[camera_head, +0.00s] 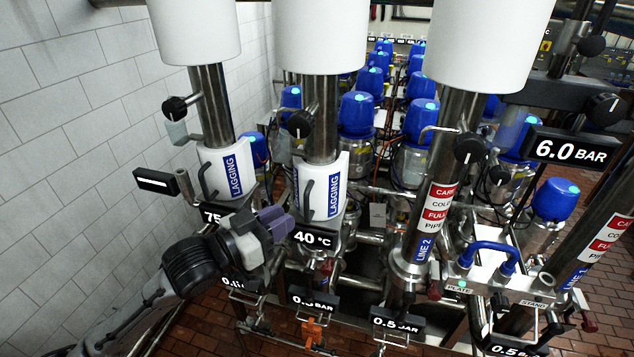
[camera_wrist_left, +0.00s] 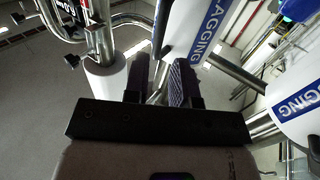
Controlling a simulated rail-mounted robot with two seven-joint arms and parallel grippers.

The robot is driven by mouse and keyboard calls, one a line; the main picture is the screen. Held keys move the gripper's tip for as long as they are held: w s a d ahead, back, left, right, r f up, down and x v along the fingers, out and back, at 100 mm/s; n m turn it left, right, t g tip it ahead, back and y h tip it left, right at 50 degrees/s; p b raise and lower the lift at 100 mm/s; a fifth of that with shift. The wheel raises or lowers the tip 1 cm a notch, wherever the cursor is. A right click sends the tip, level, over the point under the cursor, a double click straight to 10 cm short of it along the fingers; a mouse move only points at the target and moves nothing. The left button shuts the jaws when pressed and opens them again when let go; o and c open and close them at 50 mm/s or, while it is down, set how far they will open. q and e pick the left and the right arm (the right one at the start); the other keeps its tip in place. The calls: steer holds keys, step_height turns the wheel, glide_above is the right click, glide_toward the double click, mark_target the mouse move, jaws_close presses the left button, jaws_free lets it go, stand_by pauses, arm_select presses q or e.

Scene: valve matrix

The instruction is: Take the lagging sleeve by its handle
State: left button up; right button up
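Two white lagging sleeves wrap vertical steel pipes in the head view: one on the left (camera_head: 212,160) and one in the middle (camera_head: 323,172). Each has a blue LAGGING label. The left sleeve has a dark handle (camera_head: 203,181); the middle sleeve has another handle (camera_head: 307,198). My left gripper (camera_head: 274,220) is in front of and below the two sleeves, close to the middle one's handle. In the left wrist view its two purple fingers (camera_wrist_left: 161,80) stand apart with nothing seen gripped. Both LAGGING labels show beyond them (camera_wrist_left: 210,28). My right gripper is out of view.
Black display boxes, such as the 40 °C one (camera_head: 313,238), crowd around the gripper. Black valve knobs (camera_head: 300,124) stick out above the sleeves. A tiled wall (camera_head: 75,130) is on the left. More pipes and blue-capped valves fill the right and back.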

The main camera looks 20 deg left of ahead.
mark_target(308, 223)
arm_select(q)
steer(key=p+x, duration=0.2)
steer(key=x, duration=0.4)
steer(key=shift+w+d+f, duration=0.15)
steer(key=shift+d, duration=0.1)
jaws_close()
